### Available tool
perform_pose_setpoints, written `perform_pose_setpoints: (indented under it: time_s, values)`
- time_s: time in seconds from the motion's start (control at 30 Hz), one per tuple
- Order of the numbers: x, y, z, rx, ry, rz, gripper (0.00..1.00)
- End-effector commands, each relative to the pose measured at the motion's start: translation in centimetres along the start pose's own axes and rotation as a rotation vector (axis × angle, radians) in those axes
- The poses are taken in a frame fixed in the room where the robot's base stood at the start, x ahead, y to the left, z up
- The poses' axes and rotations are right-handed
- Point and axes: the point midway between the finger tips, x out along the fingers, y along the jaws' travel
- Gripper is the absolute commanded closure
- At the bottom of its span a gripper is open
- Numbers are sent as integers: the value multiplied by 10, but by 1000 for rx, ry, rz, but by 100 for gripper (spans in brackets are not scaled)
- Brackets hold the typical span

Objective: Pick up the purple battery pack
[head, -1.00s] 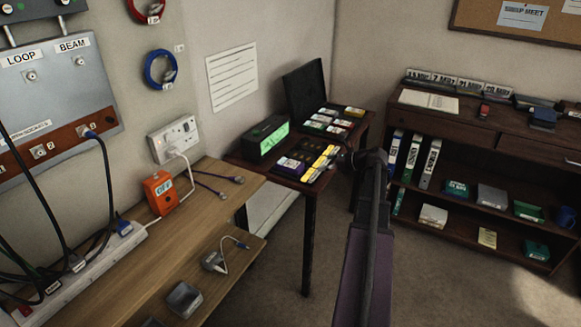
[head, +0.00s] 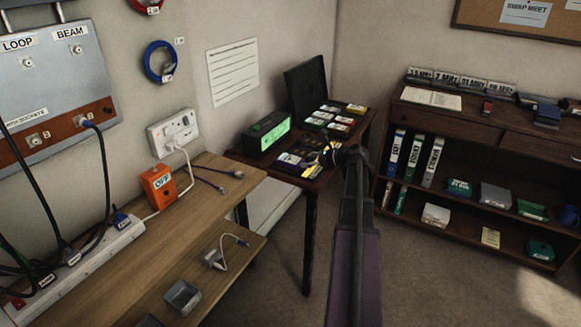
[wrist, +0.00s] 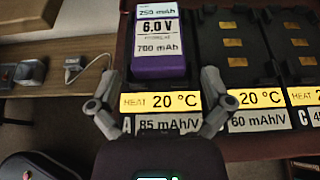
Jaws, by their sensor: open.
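The purple battery pack (wrist: 158,68), with a white and grey label reading 6.0 V and 700 mAh, sits in the leftmost bay of a dark charger (wrist: 236,60) in the wrist view. In the head view the pack (head: 288,159) is small, on the dark side table. My gripper (wrist: 160,84) is open, with one finger on each side of the pack's near end. Whether the fingers touch it is unclear. In the head view my gripper (head: 328,156) is over the charger's right side and partly hides it.
The neighbouring charger bays look empty, with yellow "HEAT 20 °C" labels (wrist: 258,98) in front. A green-lit box (head: 267,135) stands left of the charger, and several cards or packs (head: 328,119) lie behind. A wooden bench (head: 180,215) is at left, and a dark shelf (head: 470,195) at right.

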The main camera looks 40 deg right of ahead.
Motion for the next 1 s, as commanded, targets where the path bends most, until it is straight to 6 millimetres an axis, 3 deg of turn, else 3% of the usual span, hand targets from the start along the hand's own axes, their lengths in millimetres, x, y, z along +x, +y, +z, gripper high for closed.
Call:
perform_pose_setpoints:
  time_s: [0.57,1.0]
  values:
    - [10,0,0,0,0,-1,0]
    - [54,2,0,0,0,-1,0]
